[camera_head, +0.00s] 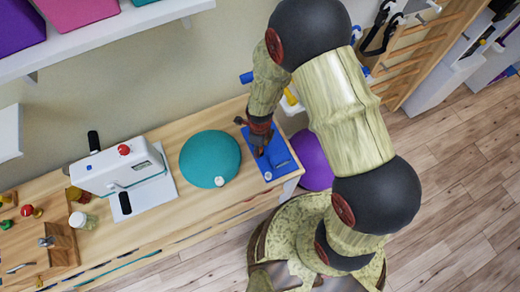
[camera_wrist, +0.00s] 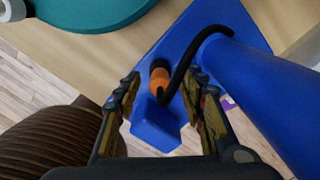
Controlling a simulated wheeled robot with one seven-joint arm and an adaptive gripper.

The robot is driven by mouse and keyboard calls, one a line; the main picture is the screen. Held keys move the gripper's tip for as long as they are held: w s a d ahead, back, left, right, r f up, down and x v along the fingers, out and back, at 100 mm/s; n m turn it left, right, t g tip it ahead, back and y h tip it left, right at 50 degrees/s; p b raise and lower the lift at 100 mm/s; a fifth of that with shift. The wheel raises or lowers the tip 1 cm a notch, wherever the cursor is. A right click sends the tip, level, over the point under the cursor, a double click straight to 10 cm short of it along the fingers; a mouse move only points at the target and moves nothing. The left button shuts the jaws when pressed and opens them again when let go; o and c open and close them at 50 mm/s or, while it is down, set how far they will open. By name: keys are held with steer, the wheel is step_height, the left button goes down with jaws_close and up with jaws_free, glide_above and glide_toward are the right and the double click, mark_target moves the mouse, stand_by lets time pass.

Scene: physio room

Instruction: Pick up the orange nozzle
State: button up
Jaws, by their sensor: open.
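The orange nozzle (camera_wrist: 159,86) shows in the wrist view as a short orange piece with a dark top, over a flat blue base (camera_wrist: 178,50). It lies between the fingertips of my gripper (camera_wrist: 167,92), which are apart with a gap on each side of it. A blue block (camera_wrist: 157,126) covers part of the view below the nozzle. A black hose (camera_wrist: 183,68) curves beside it to a thick blue cylinder (camera_wrist: 245,75). In the head view my gripper (camera_head: 261,140) is over the blue base (camera_head: 284,160); I cannot make out the nozzle there.
On the wooden table (camera_head: 215,212), a teal dome (camera_head: 210,157) stands left of the blue base, with a small white round item (camera_head: 219,181) at its edge. A white device (camera_head: 115,168) stands farther left. A purple ball (camera_head: 313,160) is beyond the table's right end.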

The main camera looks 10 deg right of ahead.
steer(key=shift+c, duration=0.5)
jaws_close()
steer(key=shift+r, duration=0.1)
